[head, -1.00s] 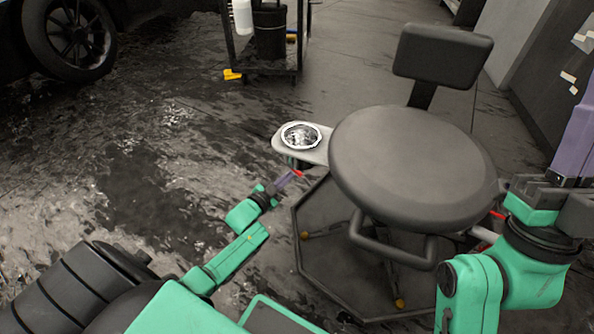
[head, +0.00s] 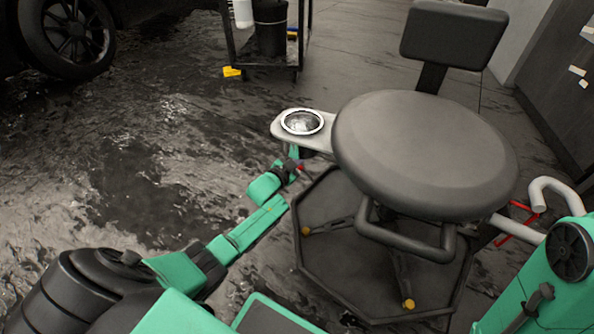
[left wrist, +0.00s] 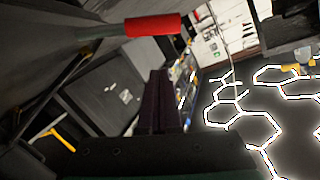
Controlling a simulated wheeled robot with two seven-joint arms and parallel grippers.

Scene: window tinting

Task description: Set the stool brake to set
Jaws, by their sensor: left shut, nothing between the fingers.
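The grey stool (head: 425,155) has a round seat, a backrest and an octagonal dark base. A lever with a red grip (left wrist: 153,27) on a grey rod crosses the top of the left wrist view, and I take it for the brake lever. A small red bit (head: 300,167) of it shows under the stool's side tray in the head view. My left gripper (left wrist: 158,100) is shut and empty, its dark fingers just below the red grip; I cannot tell if they touch it. In the head view its fingertips are mostly hidden beneath the tray. My right gripper is out of view.
The side tray (head: 281,129) holds a round metal dish (head: 302,121). A bent bar (head: 405,246) runs below the seat. A cart (head: 285,73) is behind. The wet floor at left is clear.

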